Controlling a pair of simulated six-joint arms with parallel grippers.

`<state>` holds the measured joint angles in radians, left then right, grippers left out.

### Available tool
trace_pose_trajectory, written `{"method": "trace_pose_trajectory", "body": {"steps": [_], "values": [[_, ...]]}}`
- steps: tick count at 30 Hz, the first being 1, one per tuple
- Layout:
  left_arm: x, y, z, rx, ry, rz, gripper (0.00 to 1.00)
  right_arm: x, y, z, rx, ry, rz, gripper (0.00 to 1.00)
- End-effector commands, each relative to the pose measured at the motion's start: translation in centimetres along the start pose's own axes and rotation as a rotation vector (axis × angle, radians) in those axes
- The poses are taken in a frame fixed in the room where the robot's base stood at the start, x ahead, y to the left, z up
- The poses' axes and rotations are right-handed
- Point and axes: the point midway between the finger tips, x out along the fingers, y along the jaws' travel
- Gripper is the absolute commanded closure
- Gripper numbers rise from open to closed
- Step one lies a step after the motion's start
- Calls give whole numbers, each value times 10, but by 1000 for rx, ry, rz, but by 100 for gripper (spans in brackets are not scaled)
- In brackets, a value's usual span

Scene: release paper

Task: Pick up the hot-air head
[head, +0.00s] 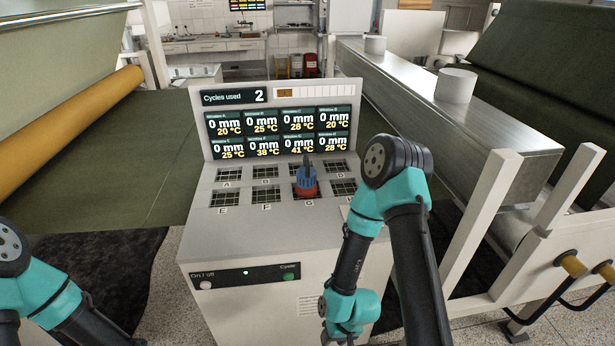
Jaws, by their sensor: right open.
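The hot-air head (307,182) is a small blue and red tool with a dark upright tip. It stands on the grated window marked G, in the front row on top of the white test machine (235,240). My right gripper (346,334) is low at the bottom edge, in front of the machine and well below the hot-air head, not touching it. It is open, though its fingers hardly show. My left arm shows at the lower left, but its gripper is out of the picture.
The display panel (280,124) stands upright behind the windows and reads 0 mm throughout, with G at 41 °C. My right arm's raised elbow is close to the right-hand windows and partly covers that side. A metal beam (450,110) and white frame stand at the right.

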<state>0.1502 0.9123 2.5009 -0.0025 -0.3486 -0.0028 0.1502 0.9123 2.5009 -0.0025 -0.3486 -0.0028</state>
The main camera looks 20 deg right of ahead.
Motion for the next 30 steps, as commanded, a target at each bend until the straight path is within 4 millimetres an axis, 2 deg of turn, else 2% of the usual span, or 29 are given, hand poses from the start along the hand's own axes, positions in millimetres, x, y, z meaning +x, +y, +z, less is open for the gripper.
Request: {"method": "trace_pose_trajectory", "body": {"steps": [5,30], "values": [[0,0,0,0,0,0,99,0,0,0,0,0,0,57],[0,0,0,0,0,0,19,0,0,0,0,0,0,57]]}}
